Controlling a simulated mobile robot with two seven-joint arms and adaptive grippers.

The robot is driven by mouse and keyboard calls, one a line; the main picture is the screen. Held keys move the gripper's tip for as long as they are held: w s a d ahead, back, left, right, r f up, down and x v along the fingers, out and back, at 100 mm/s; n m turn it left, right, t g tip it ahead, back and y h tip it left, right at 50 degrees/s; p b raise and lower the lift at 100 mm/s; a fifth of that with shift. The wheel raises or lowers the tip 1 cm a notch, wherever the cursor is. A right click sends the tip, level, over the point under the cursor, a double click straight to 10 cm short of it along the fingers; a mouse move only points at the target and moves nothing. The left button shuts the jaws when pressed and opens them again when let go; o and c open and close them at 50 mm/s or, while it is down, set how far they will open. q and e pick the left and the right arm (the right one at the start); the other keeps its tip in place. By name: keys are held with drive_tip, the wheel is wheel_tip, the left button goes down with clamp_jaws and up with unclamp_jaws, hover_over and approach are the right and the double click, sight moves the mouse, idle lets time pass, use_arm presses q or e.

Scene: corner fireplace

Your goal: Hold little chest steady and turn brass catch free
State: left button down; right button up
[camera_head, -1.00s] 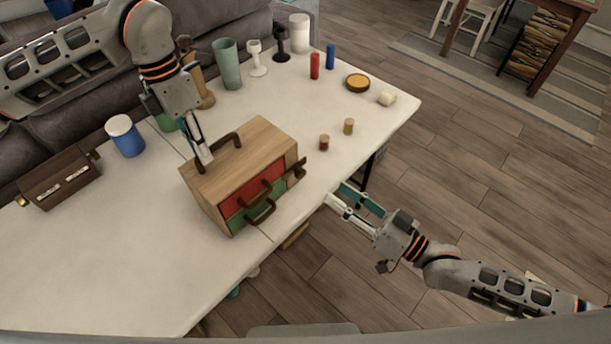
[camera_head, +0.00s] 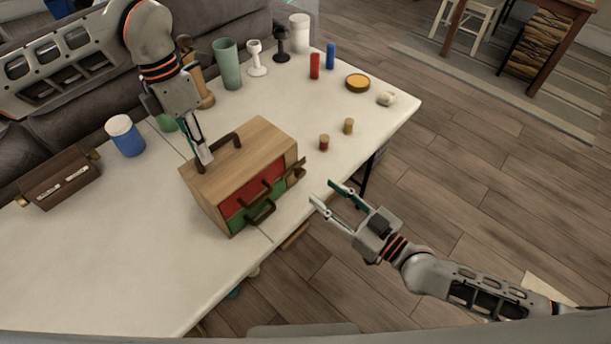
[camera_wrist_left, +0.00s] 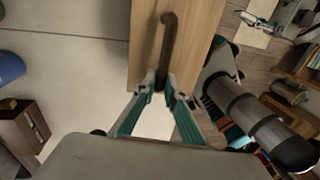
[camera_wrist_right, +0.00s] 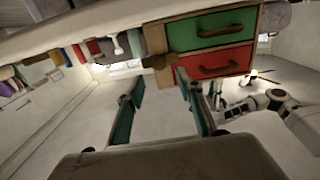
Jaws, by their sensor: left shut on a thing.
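The little chest (camera_head: 262,143) is a light wooden box with a red drawer (camera_head: 244,199) above a green drawer (camera_head: 264,214), on the white table. My left gripper (camera_head: 205,157) is shut on the brown bar handle on its top; the handle also shows in the left wrist view (camera_wrist_left: 169,40). The catch (camera_head: 297,172) looks brown and sits at the right edge of the drawer front; it also shows in the right wrist view (camera_wrist_right: 157,62). My right gripper (camera_head: 322,191) is open and empty, just right of the catch and apart from it.
Two small corks (camera_head: 324,142) (camera_head: 348,126) stand right of the chest. A blue jar (camera_head: 125,136) and a dark brown box (camera_head: 58,181) stand to its left. Cups and candlesticks line the table's back.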

sight(302, 175)
drive_tip(key=x, duration=0.7)
drive_tip(key=shift+w+a, duration=0.2)
drive_tip(key=shift+a, duration=0.05)
clamp_jaws()
